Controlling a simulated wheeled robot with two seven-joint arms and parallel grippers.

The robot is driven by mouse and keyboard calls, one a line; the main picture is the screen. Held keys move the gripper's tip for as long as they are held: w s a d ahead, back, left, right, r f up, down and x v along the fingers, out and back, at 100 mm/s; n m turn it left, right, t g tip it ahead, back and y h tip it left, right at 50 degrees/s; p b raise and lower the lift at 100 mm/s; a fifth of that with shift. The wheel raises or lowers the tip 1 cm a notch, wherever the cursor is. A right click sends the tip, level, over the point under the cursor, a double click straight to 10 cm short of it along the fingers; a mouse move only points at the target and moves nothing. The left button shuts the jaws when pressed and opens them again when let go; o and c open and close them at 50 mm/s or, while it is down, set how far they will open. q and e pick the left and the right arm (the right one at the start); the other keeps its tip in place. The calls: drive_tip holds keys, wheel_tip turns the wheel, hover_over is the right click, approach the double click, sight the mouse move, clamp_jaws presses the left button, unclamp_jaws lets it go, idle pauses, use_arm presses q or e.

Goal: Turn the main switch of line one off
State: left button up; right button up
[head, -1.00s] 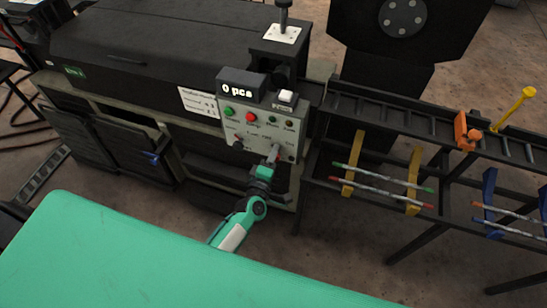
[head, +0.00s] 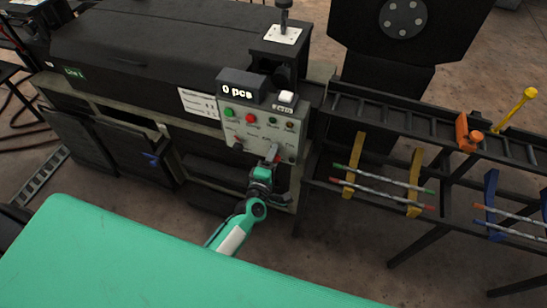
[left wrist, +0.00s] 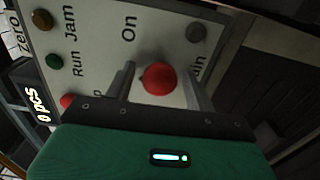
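The grey control panel (head: 258,130) stands on the front of the dark machine. A red switch handle (head: 273,154) is low on its right side; the left wrist view shows its round red end (left wrist: 158,78) close up. "On" (left wrist: 129,27) is printed near it, and a partly hidden label ending in "ain" is to its right. My left gripper (head: 270,162) is at the handle, its fingers apart with one on each side of the red end. Gaps show on both sides, so it looks open around it. Any "Off" mark is hidden. My right gripper is not in view.
A dark knob (head: 238,146) is left on the panel, below green (head: 229,112) and red (head: 250,118) buttons. A counter (head: 241,88) reads "0 pcs". A green sign (head: 74,72) seems to read "Line 1". A rack with colored rods (head: 383,186) stands to the right.

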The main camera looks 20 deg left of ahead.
use_arm(q)
drive_tip(key=s+b, duration=0.1)
drive_tip(key=s, duration=1.2)
drive_tip(key=shift+s+a, duration=0.25)
drive_tip(key=shift+s, duration=0.15)
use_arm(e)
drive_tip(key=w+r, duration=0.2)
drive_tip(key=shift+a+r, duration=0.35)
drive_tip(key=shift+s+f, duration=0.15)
